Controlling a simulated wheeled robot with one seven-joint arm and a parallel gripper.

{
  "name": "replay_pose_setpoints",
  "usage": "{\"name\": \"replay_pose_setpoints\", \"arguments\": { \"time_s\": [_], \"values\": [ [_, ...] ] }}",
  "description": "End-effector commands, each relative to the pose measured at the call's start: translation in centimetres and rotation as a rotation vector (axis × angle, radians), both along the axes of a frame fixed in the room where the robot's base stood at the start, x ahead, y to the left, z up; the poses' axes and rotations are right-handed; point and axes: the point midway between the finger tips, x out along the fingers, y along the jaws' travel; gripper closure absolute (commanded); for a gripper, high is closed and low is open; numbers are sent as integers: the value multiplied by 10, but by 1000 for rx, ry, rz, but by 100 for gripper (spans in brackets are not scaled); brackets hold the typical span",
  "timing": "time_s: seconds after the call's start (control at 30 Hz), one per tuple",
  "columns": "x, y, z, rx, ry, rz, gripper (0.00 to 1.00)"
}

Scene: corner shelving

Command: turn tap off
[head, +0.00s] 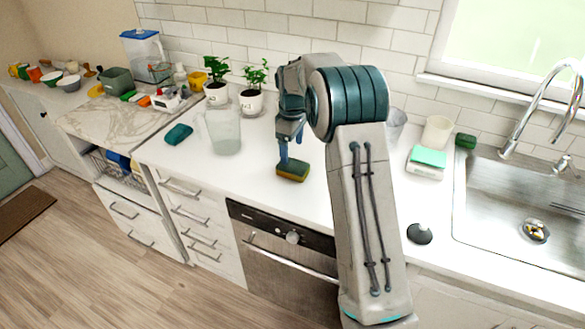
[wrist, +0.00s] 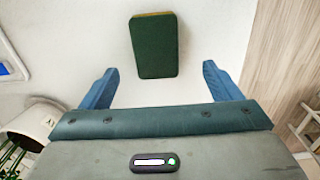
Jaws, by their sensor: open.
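The chrome tap (head: 541,100) stands at the right behind the sink, its curved spout reaching over the basin. A small lever handle (head: 566,166) shows near its base; I cannot make out a water stream. My gripper (head: 291,152) is far to the left of the tap, over the counter, pointing down. Its blue fingers are apart and hold nothing, as the wrist view (wrist: 160,72) also shows. A green and yellow sponge (head: 293,171) lies just below the fingers; in the wrist view the sponge (wrist: 154,46) sits between and ahead of them.
The steel sink (head: 480,215) is at the right. Potted plants (head: 251,101) and a clear pitcher (head: 223,131) stand left of my gripper.

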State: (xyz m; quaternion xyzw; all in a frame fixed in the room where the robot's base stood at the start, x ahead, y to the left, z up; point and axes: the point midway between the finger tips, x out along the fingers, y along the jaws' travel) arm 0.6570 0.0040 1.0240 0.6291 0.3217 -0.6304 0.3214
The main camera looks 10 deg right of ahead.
Motion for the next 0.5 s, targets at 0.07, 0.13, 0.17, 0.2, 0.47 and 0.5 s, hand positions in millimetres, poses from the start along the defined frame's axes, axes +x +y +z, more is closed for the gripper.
{"name": "replay_pose_setpoints", "arguments": {
  "time_s": [0.07,0.13,0.17,0.2,0.47,0.5],
  "values": [
    [0,0,-12,0,2,0,15],
    [0,0,-20,0,2,0,15],
    [0,0,-23,1,1,0,15],
    [0,0,-25,1,-1,0,15],
    [3,-3,-50,1,3,-1,15],
    [3,-4,-56,0,4,-2,15]
  ]
}}
